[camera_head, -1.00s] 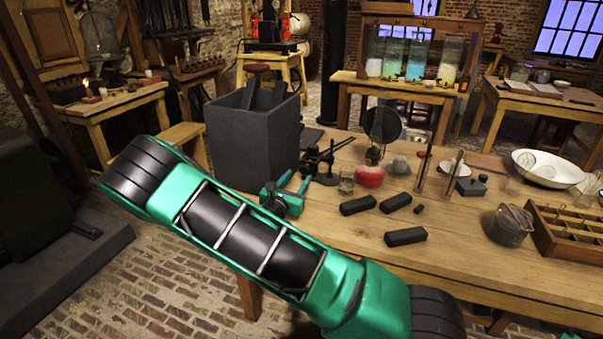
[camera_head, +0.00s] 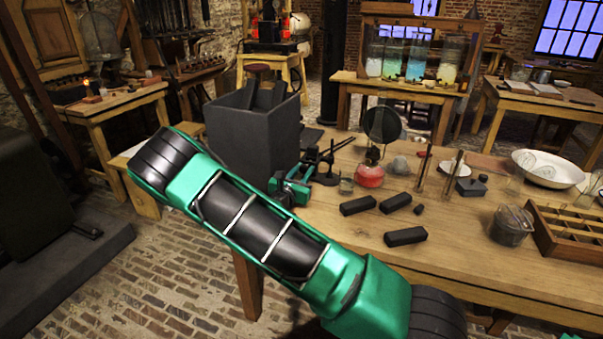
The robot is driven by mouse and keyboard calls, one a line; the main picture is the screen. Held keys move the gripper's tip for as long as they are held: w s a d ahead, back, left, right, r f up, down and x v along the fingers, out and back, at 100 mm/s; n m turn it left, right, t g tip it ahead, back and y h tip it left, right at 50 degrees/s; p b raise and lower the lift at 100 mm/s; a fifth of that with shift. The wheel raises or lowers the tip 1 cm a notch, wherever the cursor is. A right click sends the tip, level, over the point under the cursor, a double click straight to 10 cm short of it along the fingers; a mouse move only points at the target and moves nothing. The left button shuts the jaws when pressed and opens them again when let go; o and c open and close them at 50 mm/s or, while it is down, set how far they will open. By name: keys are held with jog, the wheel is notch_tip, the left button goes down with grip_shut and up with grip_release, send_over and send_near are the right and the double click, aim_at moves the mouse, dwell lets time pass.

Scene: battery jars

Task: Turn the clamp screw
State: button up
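A small black clamp stand (camera_head: 327,176) with thin rods stands on the wooden table beside a tall dark box. Its screw is too small and too dark to make out. My green gripper (camera_head: 300,186) is at the table's left edge, just left of the stand and close to it. My own arm crosses the foreground and hides part of the gripper. The fingertips overlap the stand's dark parts in the picture. I cannot tell whether they touch it or how far apart they are.
The tall dark box (camera_head: 254,140) stands behind my gripper. A divided wooden tray (camera_head: 560,240) is at the right edge. The table front is mostly clear.

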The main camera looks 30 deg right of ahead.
jog(key=shift+w+a+m, duration=0.1)
jog(key=shift+m, duration=0.2)
jog(key=m, duration=0.2)
jog(key=shift+m, duration=0.3)
jog(key=m, duration=0.3)
jog(key=shift+m, duration=0.3)
jog(key=m, duration=1.2)
jog(key=shift+m, duration=0.4)
jog(key=shift+f+m, duration=0.15)
jog(key=shift+m, duration=2.35)
